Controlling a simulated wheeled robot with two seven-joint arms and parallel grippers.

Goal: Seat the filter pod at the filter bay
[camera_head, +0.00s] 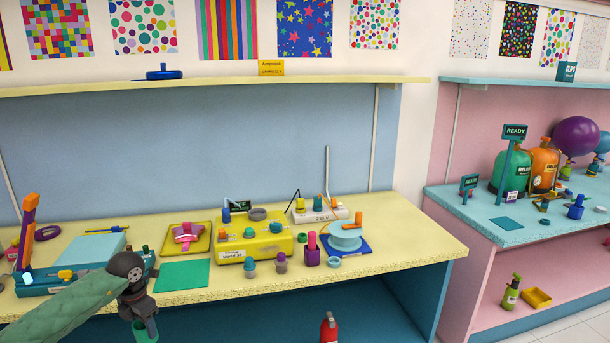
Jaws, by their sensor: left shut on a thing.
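My left gripper (140,310) is in front of the yellow bench's front edge, pointing down. It is shut on a small green cylinder (146,332), which may be the filter pod; its lower end is cut off by the picture edge. The yellow machine (256,243) with a front label stands on the bench, to the right of the gripper and further back. I cannot tell which part here is the filter bay. My right gripper is not in view.
A green mat (182,275) lies bare on the yellow bench (400,250). Small capped pots (282,264) stand before the machine, and a blue spool (345,238) is to their right. A teal box (85,255) is at the left. The bench's right end is clear.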

